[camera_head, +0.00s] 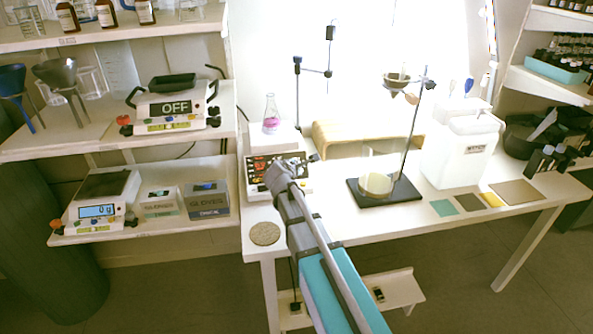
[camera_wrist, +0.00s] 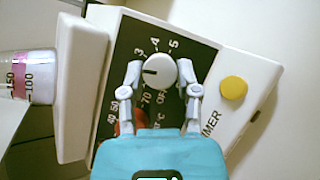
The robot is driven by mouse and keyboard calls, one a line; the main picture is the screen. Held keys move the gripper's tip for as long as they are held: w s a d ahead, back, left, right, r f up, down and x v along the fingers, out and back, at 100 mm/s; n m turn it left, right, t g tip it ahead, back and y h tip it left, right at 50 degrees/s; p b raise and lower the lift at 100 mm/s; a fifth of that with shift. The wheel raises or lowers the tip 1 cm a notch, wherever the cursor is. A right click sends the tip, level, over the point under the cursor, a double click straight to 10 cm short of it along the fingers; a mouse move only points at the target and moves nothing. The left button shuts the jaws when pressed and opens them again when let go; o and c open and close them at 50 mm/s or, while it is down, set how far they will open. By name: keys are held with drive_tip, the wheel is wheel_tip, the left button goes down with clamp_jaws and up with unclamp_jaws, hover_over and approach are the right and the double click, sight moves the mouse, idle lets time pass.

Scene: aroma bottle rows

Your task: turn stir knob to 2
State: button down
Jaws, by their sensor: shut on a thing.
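The stirrer hot plate with a black control panel (camera_wrist: 128,48) fills the middle of the wrist view. In the head view its panel (camera_head: 256,165) faces out on the left end of the bench. The white stir knob (camera_wrist: 163,70) has a black pointer line aimed left, just below the printed 3. The marks 3, 4 and 5 are readable; the spot for 2 is hidden by a finger. My gripper (camera_wrist: 160,76) is shut on the knob, one finger each side. In the head view my gripper (camera_head: 300,164) is at the panel.
A red knob (camera_wrist: 125,123) sits close below, partly hidden by my left finger. A yellow button (camera_wrist: 233,88) is to the right. A flask with pink liquid (camera_head: 271,117) stands on the plate. A stand with a black base (camera_head: 407,188) stands to the right.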

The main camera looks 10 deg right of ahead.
drive_tip(key=shift+s+f+n+t+b, duration=0.1)
drive_tip(key=shift+n+t+b, duration=0.3)
drive_tip(key=shift+n, duration=0.5)
drive_tip(key=shift+y, duration=0.3)
drive_tip(key=shift+c, duration=1.7)
unclamp_jaws()
drive_tip(key=shift+m+p, duration=0.3)
drive_tip(key=shift+p, duration=0.05)
